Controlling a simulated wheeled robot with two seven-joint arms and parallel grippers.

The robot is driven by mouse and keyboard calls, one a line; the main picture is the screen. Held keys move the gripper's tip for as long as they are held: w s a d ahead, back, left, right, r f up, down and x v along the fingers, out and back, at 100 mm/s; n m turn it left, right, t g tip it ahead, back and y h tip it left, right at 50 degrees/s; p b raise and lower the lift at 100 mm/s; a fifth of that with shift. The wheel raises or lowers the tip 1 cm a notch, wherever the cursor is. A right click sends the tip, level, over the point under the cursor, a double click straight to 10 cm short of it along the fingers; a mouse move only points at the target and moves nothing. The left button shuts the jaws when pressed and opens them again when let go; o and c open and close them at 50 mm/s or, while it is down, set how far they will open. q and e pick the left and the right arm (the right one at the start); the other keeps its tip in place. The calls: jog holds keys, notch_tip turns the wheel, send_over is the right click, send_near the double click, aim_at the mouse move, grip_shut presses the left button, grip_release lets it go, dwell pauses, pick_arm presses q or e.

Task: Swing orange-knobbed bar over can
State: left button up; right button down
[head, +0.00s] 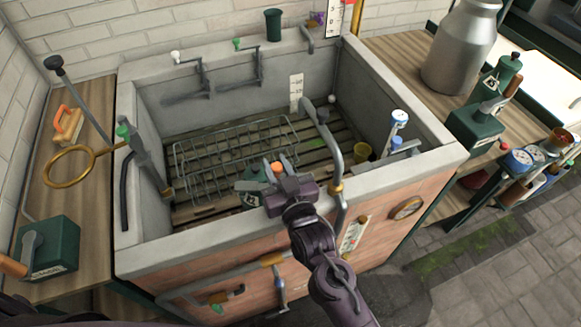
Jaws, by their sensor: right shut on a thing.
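My right gripper (275,174) reaches over the front wall of the sink, its arm coming up from the bottom. It is shut on a small orange knob (277,167), which shows at its fingertips. The bar belonging to the knob is mostly hidden by the gripper. A dark green thing with a pale label (252,181) shows just left of and below the gripper, inside the sink; its shape is partly hidden. A large grey metal can (460,52) stands upright on the wooden counter at the right, well apart from the gripper. My left gripper is not in view.
The stone sink (128,255) has a wire rack (215,150) inside. A curved grey pipe (332,150) rises close to my gripper's right. Blue-topped fittings (399,120) stand on the right rim. A green box (475,128) stands in front of the can. A brass ring (68,166) lies at left.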

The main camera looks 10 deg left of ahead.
jog(key=c, duration=1.2)
grip_release()
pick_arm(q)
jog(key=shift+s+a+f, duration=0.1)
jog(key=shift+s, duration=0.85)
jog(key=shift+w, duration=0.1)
pick_arm(e)
jog(key=shift+s+d+f, duration=0.1)
jog(key=shift+s+d, duration=0.15)
jog(key=shift+s, duration=0.15)
pick_arm(q)
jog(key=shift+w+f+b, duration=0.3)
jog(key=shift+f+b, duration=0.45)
jog(key=shift+b, duration=0.1)
pick_arm(e)
jog(key=v, duration=0.6)
jog(key=shift+s+d, duration=0.2)
jog(key=shift+s, duration=0.15)
